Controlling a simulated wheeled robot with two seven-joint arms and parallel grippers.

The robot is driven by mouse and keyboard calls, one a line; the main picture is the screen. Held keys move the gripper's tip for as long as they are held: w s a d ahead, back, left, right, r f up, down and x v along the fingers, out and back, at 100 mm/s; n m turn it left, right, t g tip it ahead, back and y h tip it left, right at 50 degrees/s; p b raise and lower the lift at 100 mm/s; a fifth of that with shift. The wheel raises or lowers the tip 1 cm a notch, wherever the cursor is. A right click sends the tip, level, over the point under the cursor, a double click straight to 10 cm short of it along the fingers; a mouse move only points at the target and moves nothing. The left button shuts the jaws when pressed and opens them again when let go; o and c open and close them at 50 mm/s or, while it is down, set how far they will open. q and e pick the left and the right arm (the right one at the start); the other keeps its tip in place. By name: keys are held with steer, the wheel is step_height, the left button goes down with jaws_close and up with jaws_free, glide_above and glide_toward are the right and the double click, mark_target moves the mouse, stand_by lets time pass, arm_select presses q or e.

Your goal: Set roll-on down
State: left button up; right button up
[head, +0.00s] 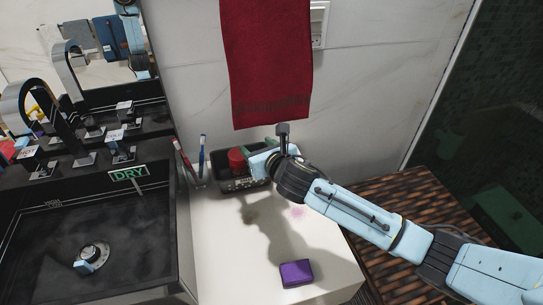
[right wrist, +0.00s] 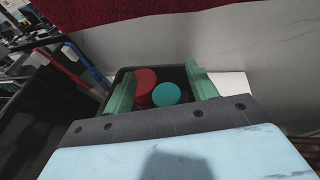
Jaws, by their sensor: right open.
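A black open basket (head: 230,183) stands against the wall at the back of the white counter. In it I see a red round-topped item (head: 237,158). The right wrist view shows this red top (right wrist: 145,82) and a teal round top (right wrist: 166,94) side by side in the basket (right wrist: 122,78). I cannot tell for sure which is the roll-on. My right gripper (head: 258,150) is over the basket; its green fingers (right wrist: 160,82) are open, with both tops between them in that view. My left gripper is out of view.
Red and blue toothbrushes (head: 202,155) stand left of the basket. A purple block (head: 296,273) lies on the white counter (head: 235,260), which is otherwise mostly clear. A red towel (head: 268,60) hangs behind. A black sink (head: 95,225) with a DRY sign (head: 128,173) is left.

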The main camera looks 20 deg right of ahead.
arm_select(q)
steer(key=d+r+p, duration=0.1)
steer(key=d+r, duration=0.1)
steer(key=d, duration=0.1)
steer(key=shift+p, duration=0.35)
arm_select(e)
steer(key=v, duration=0.9)
steer(key=shift+s, duration=0.3)
steer(key=shift+r, duration=0.1)
